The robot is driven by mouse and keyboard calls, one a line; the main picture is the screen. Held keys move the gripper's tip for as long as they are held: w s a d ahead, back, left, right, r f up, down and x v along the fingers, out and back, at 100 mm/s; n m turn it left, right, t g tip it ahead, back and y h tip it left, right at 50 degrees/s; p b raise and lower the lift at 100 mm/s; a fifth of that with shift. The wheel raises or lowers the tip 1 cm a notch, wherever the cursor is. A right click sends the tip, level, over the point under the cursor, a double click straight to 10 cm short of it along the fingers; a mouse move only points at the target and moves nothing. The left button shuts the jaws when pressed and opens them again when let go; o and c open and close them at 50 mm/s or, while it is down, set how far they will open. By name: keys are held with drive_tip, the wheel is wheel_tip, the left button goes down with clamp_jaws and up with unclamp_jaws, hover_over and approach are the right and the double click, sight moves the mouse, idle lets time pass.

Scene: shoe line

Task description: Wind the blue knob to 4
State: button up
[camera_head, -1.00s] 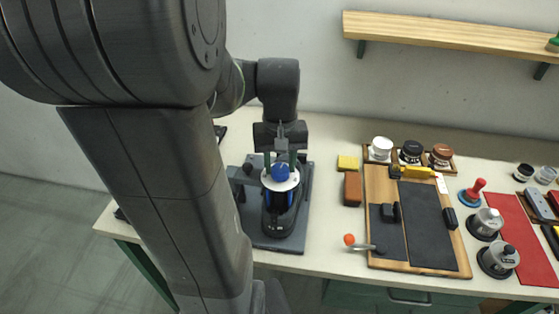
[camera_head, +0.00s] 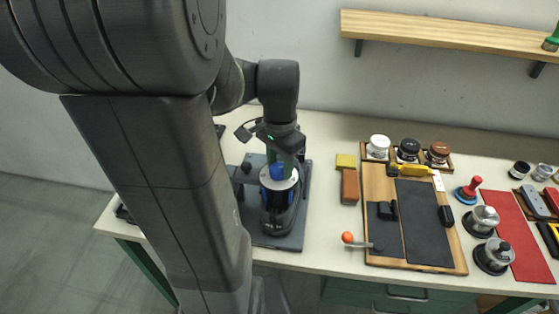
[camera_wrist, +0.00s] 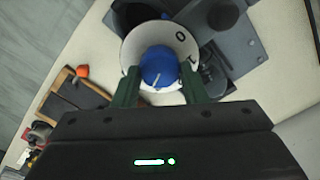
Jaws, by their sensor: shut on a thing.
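The blue knob (camera_head: 277,171) sits at the centre of a round white dial (camera_head: 268,184) on top of a dark machine. My gripper (camera_wrist: 160,82) is shut on the knob, with one green finger on each side. In the head view my gripper (camera_head: 282,163) comes down from above and partly hides the knob.
The machine stands on a grey base plate (camera_head: 291,240) at the table's left. To its right lie a yellow block (camera_head: 346,161), a brown block (camera_head: 350,187) and a wooden board (camera_head: 379,258) with an orange-tipped lever (camera_head: 348,238). Jars and metal pots stand farther right.

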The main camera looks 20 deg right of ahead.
sight(280, 168)
drive_tip(key=m, duration=0.6)
drive_tip(key=shift+s, duration=0.1)
drive_tip(key=shift+m, duration=0.4)
drive_tip(key=o, duration=1)
drive_tip(key=shift+r, duration=0.1)
wheel_tip(280, 168, up, 14)
drive_tip(key=shift+f, duration=0.15)
drive_tip(key=shift+f, duration=0.1)
wheel_tip(280, 168, down, 14)
drive_tip(key=shift+r, duration=0.15)
idle(0.3)
